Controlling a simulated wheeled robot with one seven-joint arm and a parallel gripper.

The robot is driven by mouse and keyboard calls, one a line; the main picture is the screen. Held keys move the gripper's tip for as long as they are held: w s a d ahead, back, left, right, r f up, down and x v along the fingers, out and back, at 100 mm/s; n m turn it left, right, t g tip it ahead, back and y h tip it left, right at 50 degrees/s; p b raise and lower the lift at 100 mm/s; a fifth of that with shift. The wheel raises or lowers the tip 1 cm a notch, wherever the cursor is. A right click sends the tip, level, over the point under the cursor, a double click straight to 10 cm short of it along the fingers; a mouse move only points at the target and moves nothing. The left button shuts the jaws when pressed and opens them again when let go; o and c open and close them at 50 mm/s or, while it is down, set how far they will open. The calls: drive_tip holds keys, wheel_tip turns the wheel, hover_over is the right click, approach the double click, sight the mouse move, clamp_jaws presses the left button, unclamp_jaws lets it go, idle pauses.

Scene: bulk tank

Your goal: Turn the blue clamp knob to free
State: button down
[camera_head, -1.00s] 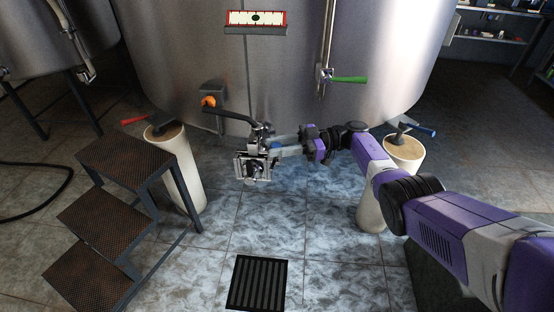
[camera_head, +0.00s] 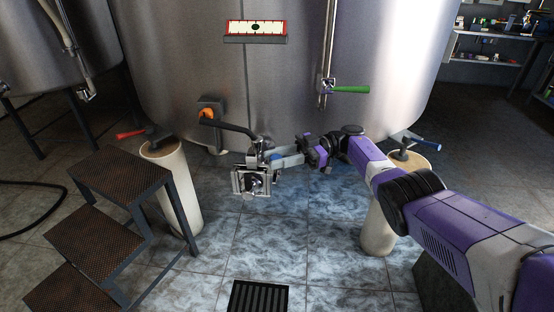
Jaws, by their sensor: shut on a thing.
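The blue clamp knob (camera_head: 276,157) shows as a small patch of blue at the right side of a metal clamp fitting. The fitting (camera_head: 252,180) hangs at the end of a dark bent pipe (camera_head: 232,125) from the tank. My gripper (camera_head: 278,159) reaches in from the right and is shut on the knob. Its fingers hide most of the knob, so I cannot tell its turn angle.
The big steel tank (camera_head: 190,60) stands behind, with a green-handled valve (camera_head: 350,89). A pillar with a blue handle (camera_head: 424,140) stands right. A floor drain (camera_head: 258,296) lies in front.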

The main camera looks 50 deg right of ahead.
drive_tip(key=c, duration=1.1)
unclamp_jaws()
drive_tip(key=shift+a, duration=0.1)
drive_tip(key=shift+o, duration=0.2)
drive_tip(key=b+v, duration=0.6)
drive_tip(key=v, duration=0.1)
drive_tip(key=shift+d, duration=0.35)
drive_tip(key=shift+s, duration=0.1)
